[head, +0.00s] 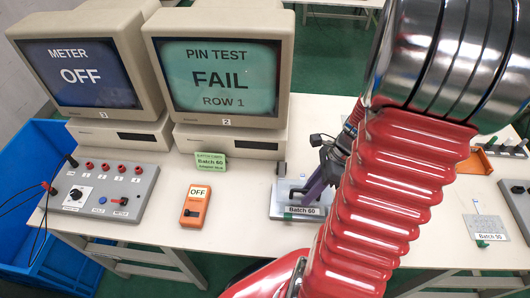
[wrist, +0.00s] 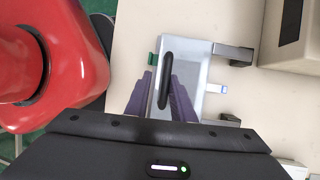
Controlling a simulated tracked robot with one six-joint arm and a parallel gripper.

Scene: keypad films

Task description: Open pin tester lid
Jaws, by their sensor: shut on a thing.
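The pin tester (head: 291,211) is a grey unit with a "Batch 60" label, on the bench below the monitors in the head view. In the wrist view its pale grey lid (wrist: 191,73) carries a long black handle (wrist: 166,62). My gripper (wrist: 160,80) has purple fingers on both sides of the handle and is shut on it. In the head view my gripper (head: 313,190) is over the tester, and my red arm hides part of the area to its right. I cannot tell whether the lid is lifted.
A monitor (head: 220,85) reads "PIN TEST FAIL ROW 1"; another (head: 82,75) reads "METER OFF". An orange meter (head: 195,206), a green batch card (head: 210,162) and a control panel (head: 103,195) stand left of the tester. A "Batch 90" plate (head: 484,227) lies at right.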

